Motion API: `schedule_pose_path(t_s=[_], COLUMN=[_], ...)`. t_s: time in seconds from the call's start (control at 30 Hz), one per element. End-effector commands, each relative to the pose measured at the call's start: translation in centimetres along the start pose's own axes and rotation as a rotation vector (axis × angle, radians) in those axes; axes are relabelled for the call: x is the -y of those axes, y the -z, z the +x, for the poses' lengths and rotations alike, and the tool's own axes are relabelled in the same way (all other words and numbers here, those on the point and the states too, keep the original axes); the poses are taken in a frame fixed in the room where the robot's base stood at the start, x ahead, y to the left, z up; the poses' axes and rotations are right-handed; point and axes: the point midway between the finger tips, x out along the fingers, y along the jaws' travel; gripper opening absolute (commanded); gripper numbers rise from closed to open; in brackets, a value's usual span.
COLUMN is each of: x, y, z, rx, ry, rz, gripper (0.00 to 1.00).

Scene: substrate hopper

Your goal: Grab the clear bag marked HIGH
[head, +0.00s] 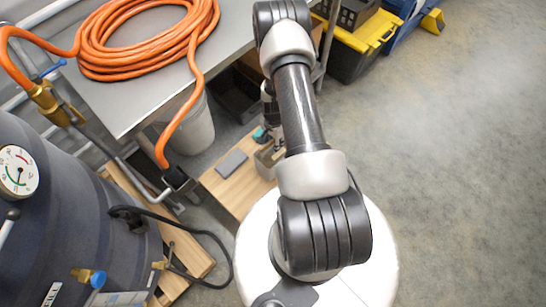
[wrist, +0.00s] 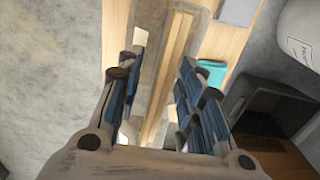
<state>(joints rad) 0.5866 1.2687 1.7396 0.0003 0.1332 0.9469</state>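I cannot make out a clear bag or the word HIGH in either view. My gripper (wrist: 160,78) is open in the wrist view, its two blue-grey fingers apart with nothing gripped between them. Beyond and between the fingers lies a grey-tan, tray-like thing (wrist: 148,55) with a wooden strip showing inside its edges. I cannot tell whether the fingers touch it. In the head view it seems to be the small grey-tan tray (head: 267,160) on a low wooden surface (head: 236,190). My arm hides part of that tray and most of my gripper there.
A teal item (wrist: 212,72) and a grey flat block (wrist: 238,10) lie beside the tray. A dark open bin (wrist: 272,113) and a white bucket (head: 190,128) are near. A metal table (head: 135,105) with an orange hose (head: 120,67) stands left. Floor is clear at right.

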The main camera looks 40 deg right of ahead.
Motion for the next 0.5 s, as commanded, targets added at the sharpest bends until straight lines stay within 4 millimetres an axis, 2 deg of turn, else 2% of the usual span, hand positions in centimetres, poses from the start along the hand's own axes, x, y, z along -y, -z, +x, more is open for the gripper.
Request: schedule_pose_path(t_s=[0.13,0.5], x=[0.01,-0.01], y=[0.02,0.01], z=[-0.14,-0.15], rx=[0.0,0.0], ry=[0.0,0.0], rz=[0.0,0.0], gripper=[0.33,0.09])
